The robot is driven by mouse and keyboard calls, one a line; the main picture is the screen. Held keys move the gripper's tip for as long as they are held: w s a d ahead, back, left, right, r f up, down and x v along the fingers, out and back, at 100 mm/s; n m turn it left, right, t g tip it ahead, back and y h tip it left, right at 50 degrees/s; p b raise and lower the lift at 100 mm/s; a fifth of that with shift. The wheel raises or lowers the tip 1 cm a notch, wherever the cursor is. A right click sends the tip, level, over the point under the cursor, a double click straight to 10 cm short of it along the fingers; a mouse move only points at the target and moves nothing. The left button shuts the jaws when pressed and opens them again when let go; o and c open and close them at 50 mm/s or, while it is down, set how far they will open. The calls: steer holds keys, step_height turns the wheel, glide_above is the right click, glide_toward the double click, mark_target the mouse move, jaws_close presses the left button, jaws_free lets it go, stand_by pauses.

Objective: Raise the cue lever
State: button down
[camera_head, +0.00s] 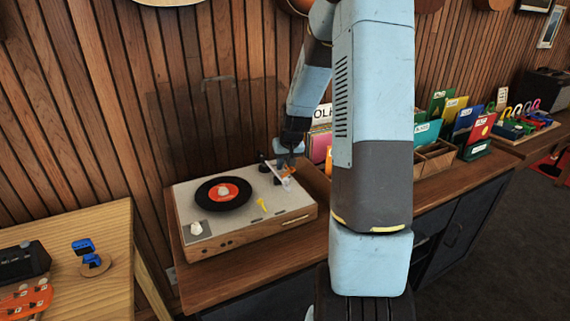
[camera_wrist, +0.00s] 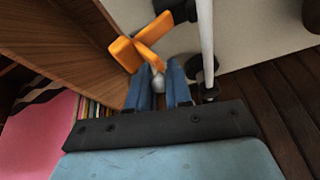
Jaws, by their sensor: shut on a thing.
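The turntable (camera_head: 245,232) sits on the wooden counter, with a black record with an orange-red label (camera_head: 222,192) on its platter. An orange lever (camera_head: 287,172), which looks like the cue lever, stands at the deck's right rear beside the tonearm. In the wrist view the orange lever (camera_wrist: 125,52) shows just beyond my fingertips. My gripper (camera_wrist: 160,72) is shut at it, with a small grey round piece between the blue fingers. The pale tonearm tube (camera_wrist: 206,35) runs close by the right finger. In the head view my gripper (camera_head: 290,150) is above the deck's right rear; its fingertips are hard to make out.
A small yellow lever (camera_head: 262,205) and a pale knob (camera_head: 196,228) are on the deck's front part. A clear raised lid (camera_head: 210,125) stands behind. Record bins (camera_head: 435,155) fill the counter to the right. A wooden table (camera_head: 110,225) is at left.

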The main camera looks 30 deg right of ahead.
mark_target(285, 163)
steer(key=shift+w+a, duration=0.1)
steer(key=shift+w, duration=0.05)
steer(key=shift+w+r+g, duration=0.1)
steer(key=shift+w+g, duration=0.1)
steer(key=shift+g, duration=0.5)
steer(key=shift+w+r+g, duration=0.1)
steer(key=shift+w+g, duration=0.1)
steer(key=shift+g, duration=0.5)
steer(key=c, duration=1.1)
jaws_free()
steer(key=r, duration=0.4)
steer(key=s+r, duration=0.1)
steer(key=r, duration=0.4)
steer(key=s+r, duration=0.1)
steer(key=r, duration=0.3)
steer(key=shift+r, duration=0.25)
